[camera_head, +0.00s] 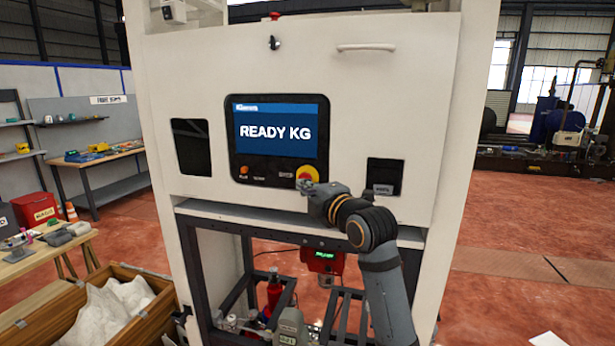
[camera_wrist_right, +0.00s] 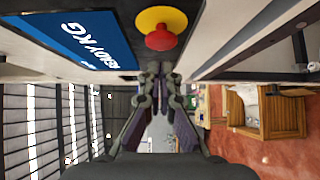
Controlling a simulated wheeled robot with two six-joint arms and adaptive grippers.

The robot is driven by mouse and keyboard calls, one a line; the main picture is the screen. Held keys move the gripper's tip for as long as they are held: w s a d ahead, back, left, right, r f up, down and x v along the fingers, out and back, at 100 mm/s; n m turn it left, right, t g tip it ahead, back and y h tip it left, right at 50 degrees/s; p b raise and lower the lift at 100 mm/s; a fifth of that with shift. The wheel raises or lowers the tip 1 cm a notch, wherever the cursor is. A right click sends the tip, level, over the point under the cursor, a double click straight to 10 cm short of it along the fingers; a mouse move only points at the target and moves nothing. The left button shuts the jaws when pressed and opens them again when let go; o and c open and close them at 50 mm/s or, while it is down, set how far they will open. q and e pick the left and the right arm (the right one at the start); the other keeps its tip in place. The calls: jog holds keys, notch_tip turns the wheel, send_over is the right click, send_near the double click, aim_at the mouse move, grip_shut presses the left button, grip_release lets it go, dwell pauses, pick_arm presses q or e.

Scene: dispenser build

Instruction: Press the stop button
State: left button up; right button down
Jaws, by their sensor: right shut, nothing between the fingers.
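The stop button is a red mushroom button on a yellow ring (camera_head: 308,174), at the lower right of the dark control panel under the blue screen (camera_head: 277,131) that reads READY KG. In the right wrist view the red button (camera_wrist_right: 161,38) is at the top centre, just beyond the fingertips. My right gripper (camera_head: 304,188) is shut and empty, just below the button in the head view. In the right wrist view its fingertips (camera_wrist_right: 154,70) are together, close to the button; I cannot tell whether they touch it. My left gripper is not in view.
The white machine front (camera_head: 380,80) has a ledge (camera_head: 300,224) below the panel. An orange button (camera_head: 243,170) is at the panel's lower left. A wooden crate (camera_head: 150,327) with white sacks stands at the lower left. A red device (camera_head: 322,261) hangs below the ledge.

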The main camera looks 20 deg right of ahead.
jog(key=shift+w+d, duration=0.6)
jog(key=shift+w, duration=0.1)
